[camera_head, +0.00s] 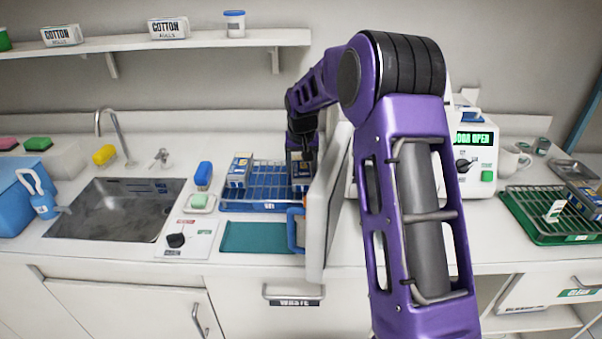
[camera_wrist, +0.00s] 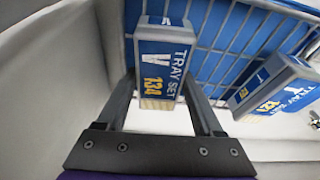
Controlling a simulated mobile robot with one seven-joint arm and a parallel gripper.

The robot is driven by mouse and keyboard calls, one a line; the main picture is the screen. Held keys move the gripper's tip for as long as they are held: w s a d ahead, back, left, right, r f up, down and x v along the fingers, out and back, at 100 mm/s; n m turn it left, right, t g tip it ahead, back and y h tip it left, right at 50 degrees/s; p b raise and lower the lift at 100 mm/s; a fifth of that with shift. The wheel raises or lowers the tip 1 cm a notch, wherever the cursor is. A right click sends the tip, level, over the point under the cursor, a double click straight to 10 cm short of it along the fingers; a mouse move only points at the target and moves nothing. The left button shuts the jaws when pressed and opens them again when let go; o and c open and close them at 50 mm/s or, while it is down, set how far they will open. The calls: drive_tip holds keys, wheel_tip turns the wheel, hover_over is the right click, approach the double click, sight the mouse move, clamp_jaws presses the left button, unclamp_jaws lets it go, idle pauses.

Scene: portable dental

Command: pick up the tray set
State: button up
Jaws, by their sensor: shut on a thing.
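A small tray set box labelled "TRAY SET 134" (camera_wrist: 163,60), blue and white with a yellow number, is between the fingers of my gripper (camera_wrist: 160,85) in the wrist view. My gripper is shut on it. In the head view my gripper (camera_head: 302,150) is over the right end of a blue wire rack (camera_head: 262,205), with the held box (camera_head: 301,172) partly hidden below it. I cannot tell whether the box still touches the rack. A second tray set box (camera_head: 239,170) stands at the rack's left; it also shows in the wrist view (camera_wrist: 272,88).
A white open door (camera_head: 325,210) with a blue handle stands close right of the rack. A machine reading "DOOR OPEN" (camera_head: 475,138) is behind my arm. A green rack (camera_head: 545,225) is at right, a sink (camera_head: 115,210) at left. A teal mat (camera_head: 255,237) lies in front.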

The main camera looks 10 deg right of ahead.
drive_tip(key=shift+r, duration=0.1)
clamp_jaws()
wheel_tip(320, 180, up, 10)
drive_tip(key=shift+p, duration=0.35)
wheel_tip(320, 180, up, 15)
drive_tip(key=p, duration=0.2)
hover_over(301, 167)
drive_tip(key=shift+w, duration=0.1)
idle(0.4)
